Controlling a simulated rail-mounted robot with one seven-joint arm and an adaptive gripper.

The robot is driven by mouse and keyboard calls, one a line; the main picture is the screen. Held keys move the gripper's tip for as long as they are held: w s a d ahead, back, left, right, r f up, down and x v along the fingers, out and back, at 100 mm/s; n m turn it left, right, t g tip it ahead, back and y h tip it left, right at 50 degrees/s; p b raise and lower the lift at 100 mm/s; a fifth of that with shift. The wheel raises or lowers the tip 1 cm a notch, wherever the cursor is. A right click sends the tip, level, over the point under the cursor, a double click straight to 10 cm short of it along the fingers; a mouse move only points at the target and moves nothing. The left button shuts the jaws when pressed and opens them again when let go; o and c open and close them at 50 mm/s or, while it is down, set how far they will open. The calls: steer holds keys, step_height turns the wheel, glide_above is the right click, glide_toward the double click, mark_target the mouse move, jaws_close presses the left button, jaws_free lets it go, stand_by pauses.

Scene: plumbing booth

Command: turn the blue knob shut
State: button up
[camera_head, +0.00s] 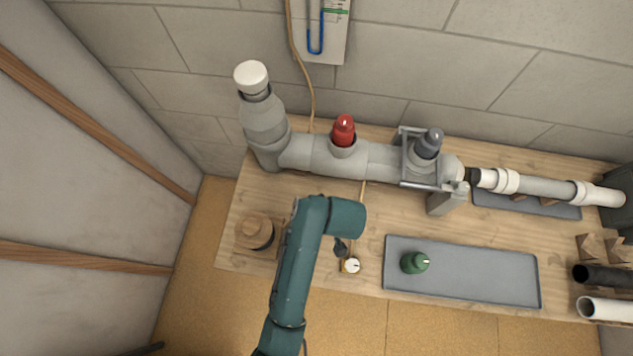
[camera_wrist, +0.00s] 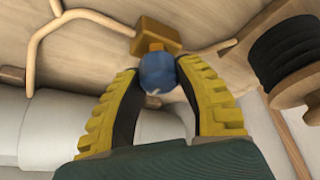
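The blue knob (camera_wrist: 157,73) shows in the wrist view, with a small pale mark on its near end. It sits on a brass-coloured block (camera_wrist: 152,33). My gripper (camera_wrist: 158,68) has two yellow fingers with dark inner pads, one on each side of the knob. The fingertips meet the knob's sides with no clear gap, so the gripper looks shut on it. In the head view my teal arm reaches over the table's front left, and I cannot make out the blue knob or the fingers there.
A grey pipe (camera_head: 305,150) with a red knob (camera_head: 344,128) runs along the back. A spool (camera_head: 254,231) stands left of my arm. A small white dial (camera_head: 351,265) is beside it. A grey tray (camera_head: 480,273) with a green knob (camera_head: 414,262) lies to the right.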

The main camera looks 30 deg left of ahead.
steer(key=shift+s+p, duration=0.1)
steer(key=shift+p, duration=0.35)
jaws_close()
steer(key=m+p, duration=0.2)
steer(key=p, duration=0.1)
steer(key=shift+r+m+t+h, duration=0.15)
steer(key=shift+m+t+h, duration=0.25)
steer(key=m+p, duration=0.2)
steer(key=m+t+h+p, duration=0.1)
steer(key=m+p, duration=0.2)
steer(key=shift+h, duration=0.3)
steer(key=m, duration=0.1)
steer(key=m+h, duration=0.1)
steer(key=m, duration=0.1)
steer(key=m+p, duration=0.1)
steer(key=m, duration=0.1)
steer(key=shift+f+t+h, duration=0.3)
steer(key=shift+h, duration=0.1)
steer(key=m+h, duration=0.1)
steer(key=m, duration=0.4)
steer(key=shift+f+h, duration=0.1)
steer(key=shift+h, duration=0.3)
steer(key=o, duration=1.1)
jaws_free()
